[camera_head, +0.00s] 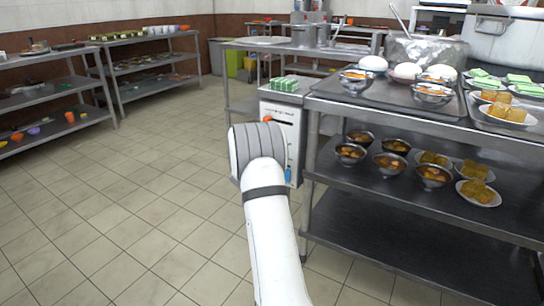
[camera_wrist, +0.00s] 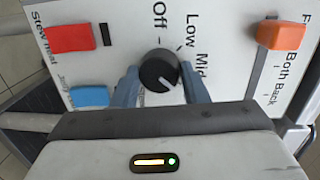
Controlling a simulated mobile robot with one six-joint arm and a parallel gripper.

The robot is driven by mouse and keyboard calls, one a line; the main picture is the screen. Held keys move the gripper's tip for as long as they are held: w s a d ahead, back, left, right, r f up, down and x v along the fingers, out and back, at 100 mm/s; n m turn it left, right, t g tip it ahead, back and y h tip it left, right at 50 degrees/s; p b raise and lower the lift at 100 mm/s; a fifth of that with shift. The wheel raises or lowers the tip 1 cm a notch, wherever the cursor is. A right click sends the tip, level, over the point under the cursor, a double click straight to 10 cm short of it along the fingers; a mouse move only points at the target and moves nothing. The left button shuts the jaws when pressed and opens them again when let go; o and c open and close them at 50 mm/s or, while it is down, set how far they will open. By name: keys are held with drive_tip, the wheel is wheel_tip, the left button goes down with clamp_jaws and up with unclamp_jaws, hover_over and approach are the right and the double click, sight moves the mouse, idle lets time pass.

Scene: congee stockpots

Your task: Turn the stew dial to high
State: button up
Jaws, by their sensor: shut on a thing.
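The black round dial (camera_wrist: 157,67) sits on a white control panel (camera_wrist: 225,45) in the wrist view. Labels "Off", "Low" and "Mid" run around it from the top to the right. Its white pointer line points to the lower right, past "Mid". Any label there is hidden behind my gripper. My gripper (camera_wrist: 160,76) is shut on the dial, with one blue-grey finger on each side. In the head view the white panel box (camera_head: 283,133) stands beyond my arm, which hides the dial and gripper.
A red switch (camera_wrist: 72,38) by "Stew heat", a blue switch (camera_wrist: 88,96) and an orange switch (camera_wrist: 281,35) by "Both" share the panel. A steel shelf table (camera_head: 400,113) with bowls stands close to the box's right. The tiled floor at left is open.

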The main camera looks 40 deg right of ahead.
drive_tip(key=shift+s+d+m, duration=0.25)
drive_tip(key=shift+m, duration=0.15)
drive_tip(key=o, duration=0.7)
drive_tip(key=shift+o, duration=1.4)
drive_tip(key=shift+w+a, duration=0.15)
drive_tip(key=p+v, duration=0.2)
drive_tip(key=v, duration=0.5)
drive_tip(key=shift+s+a+p, duration=0.2)
drive_tip(key=shift+a+p, duration=0.1)
drive_tip(key=shift+a, duration=0.05)
drive_tip(key=shift+r, duration=0.1)
